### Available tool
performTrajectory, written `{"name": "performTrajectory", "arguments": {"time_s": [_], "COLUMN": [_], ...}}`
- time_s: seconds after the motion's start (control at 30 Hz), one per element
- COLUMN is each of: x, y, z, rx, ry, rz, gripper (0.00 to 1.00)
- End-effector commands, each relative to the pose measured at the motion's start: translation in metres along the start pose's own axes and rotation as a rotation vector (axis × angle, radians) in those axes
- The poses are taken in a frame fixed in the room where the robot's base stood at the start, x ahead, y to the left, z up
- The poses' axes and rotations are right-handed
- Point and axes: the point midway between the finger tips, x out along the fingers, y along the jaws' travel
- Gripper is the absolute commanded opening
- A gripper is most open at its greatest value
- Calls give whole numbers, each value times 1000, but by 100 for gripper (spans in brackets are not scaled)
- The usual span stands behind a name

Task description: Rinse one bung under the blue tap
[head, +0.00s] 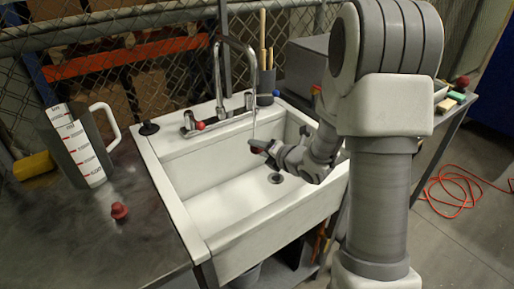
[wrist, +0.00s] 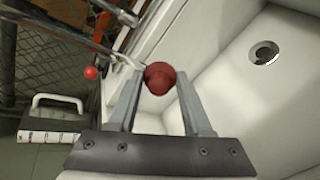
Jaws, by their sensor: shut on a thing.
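My gripper (head: 262,148) is shut on a red bung (wrist: 160,78), which sits between the fingertips in the wrist view. In the head view they are over the white sink basin (head: 215,205), below the spout of the metal tap (head: 220,60). A thin pale line, apparently water, runs from the spout down to about the bung; I cannot tell if it touches it. The tap has a red knob (head: 200,126) on the left and a blue knob (head: 276,93) on the right. Another red bung (head: 119,211) stands on the counter left of the sink.
A measuring jug (head: 80,145) with a white handle stands on the left counter (head: 150,255). A dark cup with sticks (head: 265,85) is behind the sink. The drain (wrist: 264,52) is open in the basin floor. An orange cable (head: 465,190) lies on the floor at right.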

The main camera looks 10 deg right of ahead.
Motion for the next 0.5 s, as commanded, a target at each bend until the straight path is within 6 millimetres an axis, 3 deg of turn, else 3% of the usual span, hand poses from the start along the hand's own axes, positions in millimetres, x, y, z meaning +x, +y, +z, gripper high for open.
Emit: {"name": "performTrajectory", "arguments": {"time_s": [0.17, 0.5], "x": [-3, -36], "y": [-1, -6], "z": [0, -3], "rx": [0, -1], "ry": [-1, -2], "rz": [0, 0], "gripper": [0, 0]}}
